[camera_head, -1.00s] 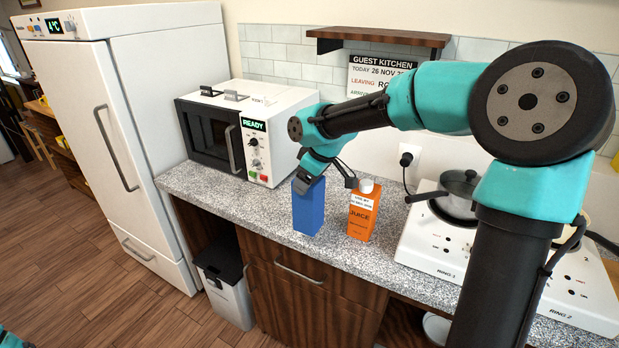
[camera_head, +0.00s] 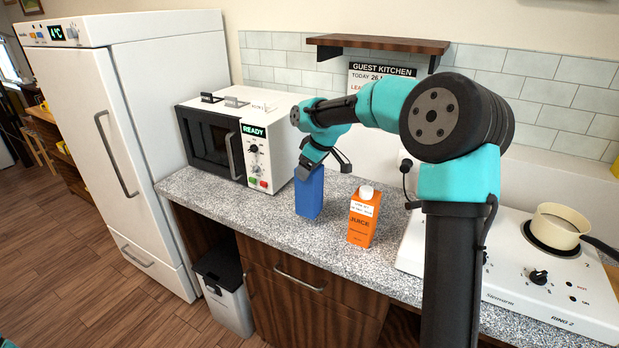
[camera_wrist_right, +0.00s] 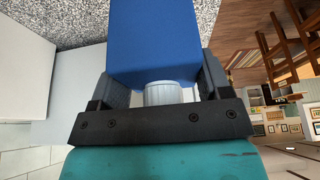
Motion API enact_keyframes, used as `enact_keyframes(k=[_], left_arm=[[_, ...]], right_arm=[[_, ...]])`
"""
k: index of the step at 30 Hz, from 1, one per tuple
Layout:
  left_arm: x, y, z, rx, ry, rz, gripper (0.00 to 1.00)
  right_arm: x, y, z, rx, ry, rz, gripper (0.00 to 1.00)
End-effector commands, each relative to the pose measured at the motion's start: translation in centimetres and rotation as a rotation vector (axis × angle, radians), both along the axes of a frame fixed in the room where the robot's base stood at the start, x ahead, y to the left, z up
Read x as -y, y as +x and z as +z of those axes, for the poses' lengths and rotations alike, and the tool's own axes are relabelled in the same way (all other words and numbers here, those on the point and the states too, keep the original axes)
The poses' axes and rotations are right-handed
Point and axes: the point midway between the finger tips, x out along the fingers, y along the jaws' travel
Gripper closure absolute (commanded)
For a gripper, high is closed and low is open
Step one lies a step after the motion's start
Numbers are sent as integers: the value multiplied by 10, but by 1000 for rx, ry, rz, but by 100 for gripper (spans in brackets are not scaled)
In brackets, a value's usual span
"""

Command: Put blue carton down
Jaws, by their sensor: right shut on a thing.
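The blue carton (camera_head: 310,194) is upright over the granite counter, between the microwave and the orange juice carton. My right gripper (camera_head: 320,168) is shut on its top. The right wrist view also shows the blue carton (camera_wrist_right: 153,42), with its pale cap between the two fingers (camera_wrist_right: 162,88). I cannot tell whether the carton's base touches the counter. My left gripper is not in view.
The orange juice carton (camera_head: 363,218) stands just right of the blue carton. The white microwave (camera_head: 262,160) is to the left. A hob (camera_head: 540,291) with a cream saucepan (camera_head: 557,226) is at the right. Bare counter (camera_head: 235,207) lies at the front left.

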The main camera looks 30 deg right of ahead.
Motion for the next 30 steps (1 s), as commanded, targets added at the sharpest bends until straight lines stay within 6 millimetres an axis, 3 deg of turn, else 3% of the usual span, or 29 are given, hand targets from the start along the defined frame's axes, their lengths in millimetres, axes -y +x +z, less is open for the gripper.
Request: enact_keyframes(k=[9, 22, 23, 30], left_arm=[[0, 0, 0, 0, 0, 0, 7], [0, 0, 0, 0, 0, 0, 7], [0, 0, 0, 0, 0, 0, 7], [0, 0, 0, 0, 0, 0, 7]], right_arm=[[1, -1, -32, -1, -1, -1, 77], [0, 0, -37, -1, -1, -1, 77], [0, -1, -37, -1, -1, -1, 26], [0, -1, -37, -1, -1, -1, 3]])
